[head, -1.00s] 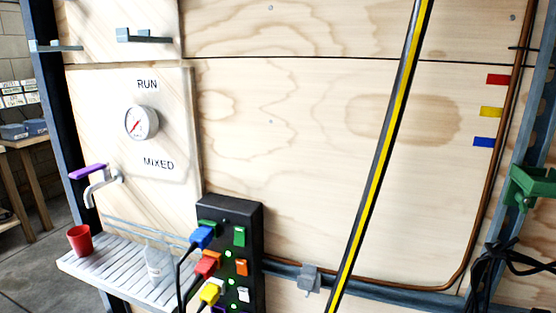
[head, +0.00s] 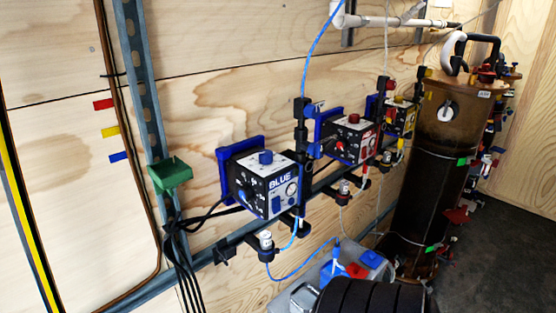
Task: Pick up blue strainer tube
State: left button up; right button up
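A thin blue tube (head: 310,50) runs down from the top edge toward the box labelled BLUE (head: 268,188). Another thin blue tube (head: 295,276) loops from a small clear fitting (head: 266,241) below that box to a blue upright piece (head: 336,250) at a grey container. I cannot tell for certain which part is the blue strainer tube; no strainer is clearly visible. Neither of my grippers is in view.
The grey container (head: 300,298) holds red and blue items at the bottom. A black ribbed object (head: 370,298) partly hides it. A tall brown cylinder (head: 440,155) stands at right. Red (head: 352,138) and yellow-marked (head: 402,117) boxes line the wall rail. Dark floor lies at right.

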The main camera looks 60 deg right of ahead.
aim_at(336, 248)
jog(key=z, duration=2.5)
